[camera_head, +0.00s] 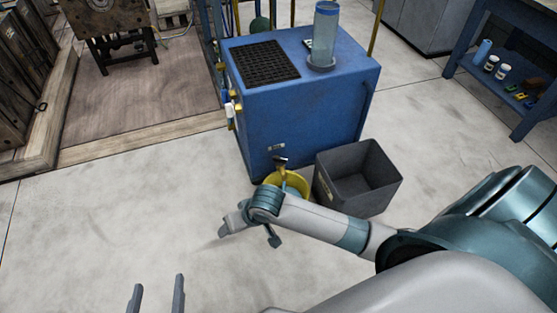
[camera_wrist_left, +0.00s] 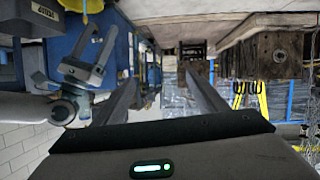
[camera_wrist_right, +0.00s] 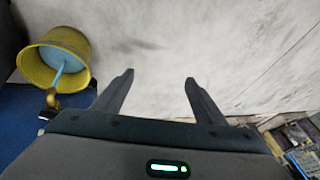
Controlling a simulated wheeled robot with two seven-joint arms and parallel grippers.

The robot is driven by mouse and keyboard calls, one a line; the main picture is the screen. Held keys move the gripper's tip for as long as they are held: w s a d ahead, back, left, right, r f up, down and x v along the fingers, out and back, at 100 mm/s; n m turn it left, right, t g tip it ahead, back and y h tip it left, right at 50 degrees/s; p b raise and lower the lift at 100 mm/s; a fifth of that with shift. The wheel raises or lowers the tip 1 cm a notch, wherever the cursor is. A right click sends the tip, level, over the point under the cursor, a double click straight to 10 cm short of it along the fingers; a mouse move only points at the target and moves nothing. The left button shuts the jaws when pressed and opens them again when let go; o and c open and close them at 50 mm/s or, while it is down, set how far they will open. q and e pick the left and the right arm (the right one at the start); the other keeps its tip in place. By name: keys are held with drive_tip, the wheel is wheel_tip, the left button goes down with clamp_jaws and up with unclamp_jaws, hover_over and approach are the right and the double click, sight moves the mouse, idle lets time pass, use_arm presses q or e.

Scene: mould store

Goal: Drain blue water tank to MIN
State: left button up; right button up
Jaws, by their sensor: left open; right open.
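The blue water tank (camera_head: 300,120) stands in the middle of the head view. A clear cylinder (camera_head: 325,32) holding blue liquid stands on its top; no MIN mark is readable. A tap (camera_head: 280,161) sits low on its front, above a yellow bucket (camera_head: 301,184). In the right wrist view a blue stream runs from the brass tap (camera_wrist_right: 52,99) into the bucket (camera_wrist_right: 37,71), which holds blue water. My right gripper (camera_wrist_right: 160,79) is open and empty, beside the bucket and apart from the tap. My left gripper (camera_head: 156,290) is open and empty over bare floor.
A grey open bin (camera_head: 335,187) stands right of the bucket. A black grate (camera_head: 263,62) lies on the tank. A wooden platform (camera_head: 140,139) is at left and a blue bench (camera_head: 525,128) at right. The pale floor at front left is clear.

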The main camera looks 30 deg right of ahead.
use_arm(q)
wheel_tip(320, 180, up, 9)
drive_tip(key=d+t+h+b, duration=0.2)
drive_tip(key=t, duration=0.3)
drive_tip(key=shift+d+f+b, duration=0.15)
drive_tip(key=shift+f+b, duration=0.05)
drive_tip(key=shift+b, duration=0.15)
use_arm(e)
drive_tip(key=w+d+r+m+h, duration=0.3)
drive_tip(key=w+d, duration=0.5)
drive_tip(key=d, duration=0.4)
drive_tip(key=w+d+r+m+g+h, duration=0.1)
drive_tip(key=w+d+r+m+h, duration=0.2)
drive_tip(key=w+d, duration=0.6)
drive_tip(key=d+r+m, duration=0.1)
drive_tip(key=d+m, duration=0.1)
drive_tip(key=shift+d+m, duration=0.3)
drive_tip(key=shift+d, duration=0.1)
use_arm(q)
drive_tip(key=shift+r, duration=0.1)
use_arm(e)
drive_tip(key=shift+w+f, duration=0.15)
drive_tip(key=shift+f, duration=0.05)
